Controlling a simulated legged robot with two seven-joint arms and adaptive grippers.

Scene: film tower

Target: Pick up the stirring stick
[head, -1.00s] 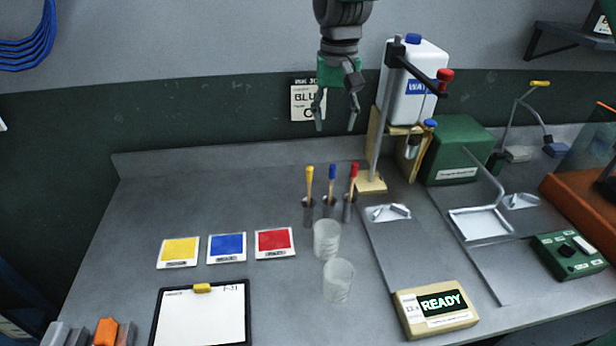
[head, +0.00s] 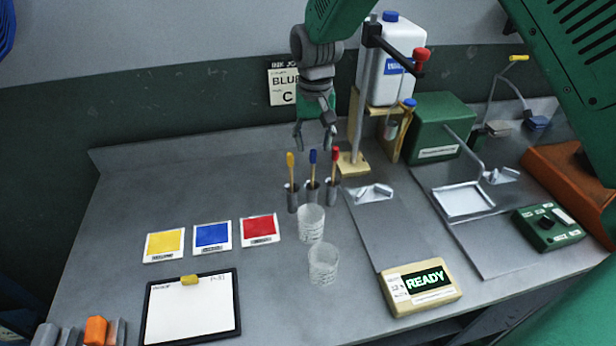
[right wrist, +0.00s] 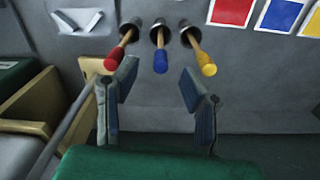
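Three stirring sticks stand upright in grey metal holders on the bench: one yellow-tipped (head: 290,163), one blue-tipped (head: 313,160) and one red-tipped (head: 334,159). My right gripper (head: 316,143) is open and empty, pointing down just above and behind the sticks. In the right wrist view, its two fingers (right wrist: 155,105) are wide apart. The blue tip (right wrist: 160,62) shows between and beyond them, the red tip (right wrist: 115,59) near the left finger, and the yellow tip (right wrist: 206,64) near the right finger. No stick is visibly touched. My left gripper is not in view.
Two clear beakers (head: 323,264) stand in front of the holders. A wooden stand (head: 352,168) with a metal post and white water container (head: 395,65) is close on the right. Colour cards (head: 212,236) and a clipboard (head: 191,310) lie left. The bench's back left is clear.

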